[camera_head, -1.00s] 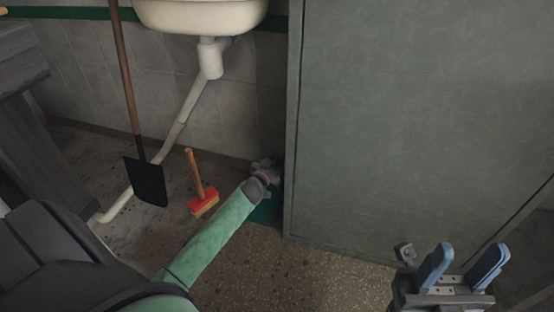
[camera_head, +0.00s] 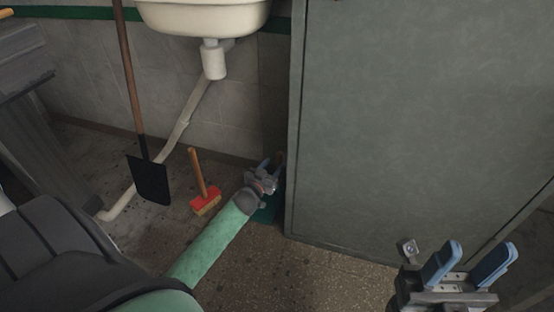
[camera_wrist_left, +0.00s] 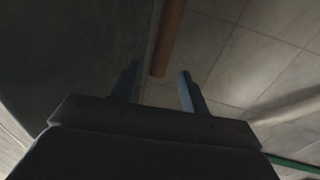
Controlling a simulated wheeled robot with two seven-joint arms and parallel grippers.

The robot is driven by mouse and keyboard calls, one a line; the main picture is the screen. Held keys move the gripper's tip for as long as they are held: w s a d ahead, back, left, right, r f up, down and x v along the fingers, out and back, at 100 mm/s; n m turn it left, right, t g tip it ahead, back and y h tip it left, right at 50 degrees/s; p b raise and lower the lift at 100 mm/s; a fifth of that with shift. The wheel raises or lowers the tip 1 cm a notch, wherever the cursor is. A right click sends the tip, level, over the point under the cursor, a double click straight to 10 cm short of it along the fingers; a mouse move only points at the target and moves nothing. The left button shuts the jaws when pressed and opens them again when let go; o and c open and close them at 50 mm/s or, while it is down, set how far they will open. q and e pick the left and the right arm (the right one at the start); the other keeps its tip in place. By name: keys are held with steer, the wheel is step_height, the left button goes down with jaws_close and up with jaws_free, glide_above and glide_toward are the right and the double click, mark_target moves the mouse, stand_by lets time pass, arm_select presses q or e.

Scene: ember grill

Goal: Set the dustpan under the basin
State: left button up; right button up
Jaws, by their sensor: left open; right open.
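The green dustpan (camera_head: 266,214) lies on the floor against the lower left side of the grey cabinet, partly hidden by my left gripper and arm. A brown wooden handle (camera_wrist_left: 167,42), apparently the dustpan's, shows in the left wrist view, its end at the gap between the fingers. My left gripper (camera_head: 270,165) is open just above the dustpan, with its blue fingers (camera_wrist_left: 158,78) either side of the handle's line but not closed on it. The cream basin (camera_head: 205,17) hangs on the wall to the upper left. My right gripper (camera_head: 480,250) is open and empty before the cabinet.
A red hand brush (camera_head: 206,199) with a wooden handle stands left of my left gripper. A black shovel (camera_head: 148,180) leans at the left. The basin's drain pipe (camera_head: 185,120) runs down to the floor. The tall grey cabinet (camera_head: 410,120) blocks the right side.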

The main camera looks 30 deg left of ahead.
arm_select(q)
steer(key=s+p, duration=0.1)
steer(key=s, duration=0.5)
steer(key=shift+s+d, duration=0.15)
steer(key=shift+s, duration=0.2)
